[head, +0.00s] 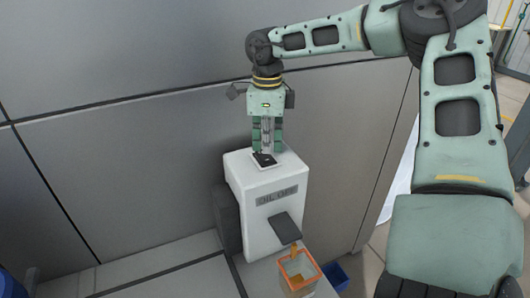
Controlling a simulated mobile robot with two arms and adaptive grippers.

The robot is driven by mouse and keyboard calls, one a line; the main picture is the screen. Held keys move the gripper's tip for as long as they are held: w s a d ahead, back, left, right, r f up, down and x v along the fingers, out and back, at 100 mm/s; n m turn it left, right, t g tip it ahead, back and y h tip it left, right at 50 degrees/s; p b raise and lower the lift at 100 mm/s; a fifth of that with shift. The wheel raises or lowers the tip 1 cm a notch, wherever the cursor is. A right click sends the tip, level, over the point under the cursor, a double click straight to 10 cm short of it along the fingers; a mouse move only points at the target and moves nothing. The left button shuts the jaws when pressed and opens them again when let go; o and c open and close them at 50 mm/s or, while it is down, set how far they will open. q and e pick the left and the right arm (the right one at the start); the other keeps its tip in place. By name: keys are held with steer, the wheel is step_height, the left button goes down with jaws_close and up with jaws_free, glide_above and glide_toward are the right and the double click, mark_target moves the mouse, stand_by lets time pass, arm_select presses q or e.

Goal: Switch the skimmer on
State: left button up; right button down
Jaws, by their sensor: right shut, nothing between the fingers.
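The skimmer (262,222) is a white upright box standing against the grey wall, with a dark label on its front that seems to read "OIL OFF". A small dark switch (264,160) sits on its top face. My right gripper (266,151) points straight down over the top of the skimmer, shut and empty, with its fingertips at the switch. I cannot tell if they touch it. A dark spout (285,228) juts from the skimmer's front above an orange-rimmed clear container (299,271). My left gripper is not in view.
A grey panelled wall (110,130) stands close behind the skimmer. A blue bin (335,275) sits low to the right of the container. A dark blue object (10,285) shows at the lower left corner. The ledge (150,275) left of the skimmer is mostly clear.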

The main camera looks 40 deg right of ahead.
mark_target(267, 160)
steer(key=shift+r+p, duration=1.1)
steer(key=shift+r, duration=1.15)
steer(key=shift+f, duration=0.1)
